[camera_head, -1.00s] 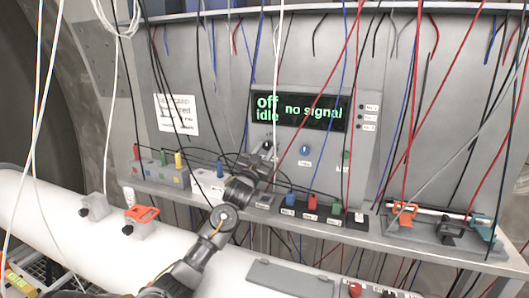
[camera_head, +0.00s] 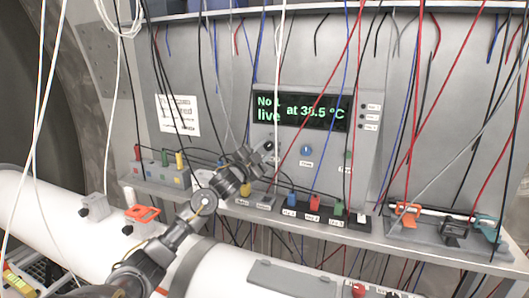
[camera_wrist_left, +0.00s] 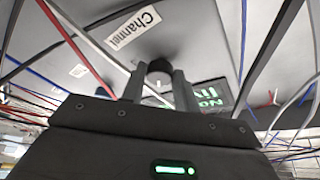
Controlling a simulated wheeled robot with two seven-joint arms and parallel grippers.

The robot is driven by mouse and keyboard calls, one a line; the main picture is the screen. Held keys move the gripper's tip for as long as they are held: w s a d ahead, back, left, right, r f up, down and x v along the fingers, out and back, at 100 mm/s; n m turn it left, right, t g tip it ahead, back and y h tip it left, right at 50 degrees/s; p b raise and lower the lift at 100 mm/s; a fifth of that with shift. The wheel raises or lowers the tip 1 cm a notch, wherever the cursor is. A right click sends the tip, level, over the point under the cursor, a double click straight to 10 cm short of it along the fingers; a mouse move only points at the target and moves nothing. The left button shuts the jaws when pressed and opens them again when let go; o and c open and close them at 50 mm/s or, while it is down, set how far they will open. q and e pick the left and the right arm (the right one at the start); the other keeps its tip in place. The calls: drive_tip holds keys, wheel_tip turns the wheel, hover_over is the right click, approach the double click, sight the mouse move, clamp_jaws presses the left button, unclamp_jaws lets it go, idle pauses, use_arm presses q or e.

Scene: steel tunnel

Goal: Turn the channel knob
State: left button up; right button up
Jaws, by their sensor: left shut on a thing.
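The channel knob (camera_wrist_left: 160,68) is a dark round knob next to a white "Channel" label (camera_wrist_left: 133,27) in the left wrist view. My left gripper (camera_wrist_left: 158,84) has its two fingers on either side of the knob and is shut on it. In the head view my left gripper (camera_head: 263,153) reaches the grey panel (camera_head: 330,165) just below the left end of the display, and hides most of the knob. The display (camera_head: 300,111) reads "live" and "at 38.5 °C" in green. My right gripper is not in view.
A blue knob (camera_head: 306,150) sits right of my left gripper. Coloured plugs (camera_head: 315,202) stand in a row on the ledge below. Many loose wires hang across the panel. A white pipe (camera_head: 65,215) runs along the front. Orange and teal clamps (camera_head: 408,212) lie at the right.

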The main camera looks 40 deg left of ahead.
use_arm(q)
drive_tip(key=shift+a+r+m, duration=0.1)
drive_tip(key=shift+m, duration=0.2)
drive_tip(key=o, duration=1)
drive_tip(key=shift+w, duration=0.1)
drive_tip(key=shift+c, duration=0.2)
drive_tip(key=shift+s+f+b, duration=0.3)
drive_tip(key=shift+s, duration=0.05)
drive_tip(key=b+v, duration=0.5)
drive_tip(key=v, duration=0.5)
drive_tip(key=shift+r, duration=0.2)
